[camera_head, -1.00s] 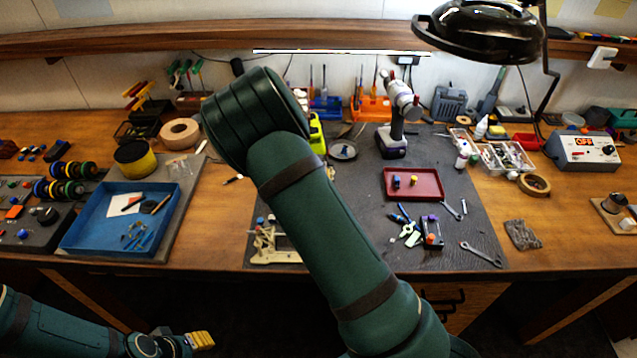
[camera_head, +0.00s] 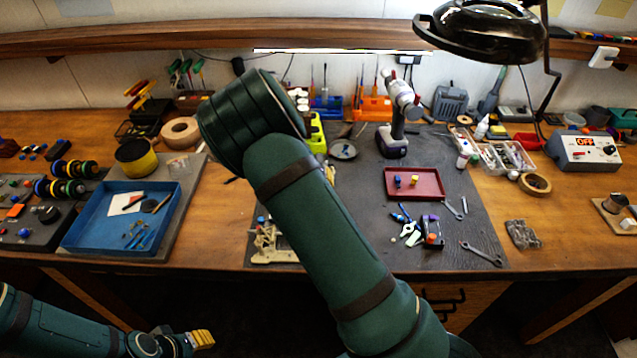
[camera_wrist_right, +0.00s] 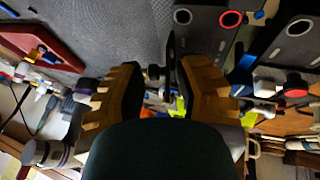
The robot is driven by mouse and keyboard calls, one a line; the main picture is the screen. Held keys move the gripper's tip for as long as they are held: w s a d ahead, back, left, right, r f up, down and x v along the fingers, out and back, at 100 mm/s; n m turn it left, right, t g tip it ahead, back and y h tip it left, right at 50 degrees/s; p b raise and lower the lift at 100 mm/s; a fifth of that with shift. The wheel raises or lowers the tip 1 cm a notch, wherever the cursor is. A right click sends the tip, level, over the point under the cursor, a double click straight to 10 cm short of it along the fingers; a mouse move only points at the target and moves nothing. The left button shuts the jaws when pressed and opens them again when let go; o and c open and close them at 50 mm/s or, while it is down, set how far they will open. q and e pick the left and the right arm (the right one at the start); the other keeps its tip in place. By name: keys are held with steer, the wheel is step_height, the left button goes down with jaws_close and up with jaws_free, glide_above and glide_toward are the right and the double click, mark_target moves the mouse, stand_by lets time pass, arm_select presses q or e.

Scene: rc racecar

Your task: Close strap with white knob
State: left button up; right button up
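My right arm crosses the middle of the head view, and its gripper is hidden there. In the right wrist view my right gripper (camera_wrist_right: 160,85) has its two yellow-brown fingers apart. A thin dark upright piece (camera_wrist_right: 170,52) shows between or beyond the fingertips; I cannot tell whether they touch it. Grey plates with ringed holes (camera_wrist_right: 265,35) are at the upper right of that view. I cannot make out the strap or its white knob in either view. My left gripper (camera_head: 203,339) is low at the left, below the table edge; its fingers are too small to judge.
A cream-coloured frame (camera_head: 268,247) sits on the dark mat (camera_head: 350,255), partly behind my right arm. A red tray (camera_head: 428,191), loose tools and a wrench (camera_head: 481,254) lie to its right. A blue tray (camera_head: 85,237) is at left. A black lamp (camera_head: 480,30) hangs at upper right.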

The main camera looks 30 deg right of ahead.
steer(key=shift+o, duration=0.5)
steer(key=v, duration=1.2)
